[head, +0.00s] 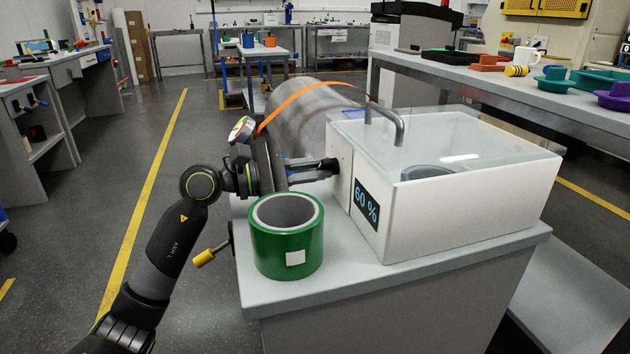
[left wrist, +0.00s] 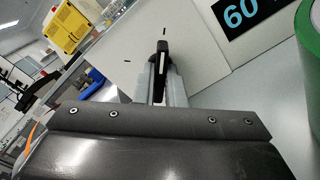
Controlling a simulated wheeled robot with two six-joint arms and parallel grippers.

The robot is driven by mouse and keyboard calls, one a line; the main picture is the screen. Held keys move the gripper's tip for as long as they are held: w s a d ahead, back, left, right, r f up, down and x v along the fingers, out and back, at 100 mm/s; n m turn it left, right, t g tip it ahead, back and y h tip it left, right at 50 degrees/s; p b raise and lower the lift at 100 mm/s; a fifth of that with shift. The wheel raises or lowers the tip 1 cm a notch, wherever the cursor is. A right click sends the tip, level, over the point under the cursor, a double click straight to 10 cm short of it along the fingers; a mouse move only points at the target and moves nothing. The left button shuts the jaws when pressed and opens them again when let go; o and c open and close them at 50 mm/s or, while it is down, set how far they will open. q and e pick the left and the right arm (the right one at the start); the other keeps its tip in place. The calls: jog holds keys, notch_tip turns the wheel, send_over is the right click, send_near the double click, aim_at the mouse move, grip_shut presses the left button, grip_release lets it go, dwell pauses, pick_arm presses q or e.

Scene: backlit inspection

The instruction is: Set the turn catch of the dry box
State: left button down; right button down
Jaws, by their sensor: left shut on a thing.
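The dry box (head: 470,205) is a white box with a clear top and a display reading 60 %, standing on a grey bench. Its black turn catch (head: 331,165) is on the left side wall, and it also shows in the left wrist view (left wrist: 162,55). My left gripper (head: 322,168) is shut on the catch, with a finger on each side. In the left wrist view the catch looks upright and roughly in line with the upper of two short black marks (left wrist: 165,31); the other mark (left wrist: 127,61) is to its left. My right gripper is out of view.
A green roll (head: 287,240) stands on the bench (head: 400,285) close below my left gripper. A hazy grey rounded shape with an orange band (head: 305,92) is behind the gripper.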

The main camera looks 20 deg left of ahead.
pick_arm(q)
jog(key=shift+f+m, duration=0.1)
jog(key=shift+m, duration=0.2)
jog(key=c, duration=1.6)
grip_release()
jog(key=shift+o, duration=0.5)
jog(key=p+v, duration=0.1)
jog(key=v, duration=1.6)
jog(key=shift+s, duration=0.2)
jog(key=shift+a, duration=0.2)
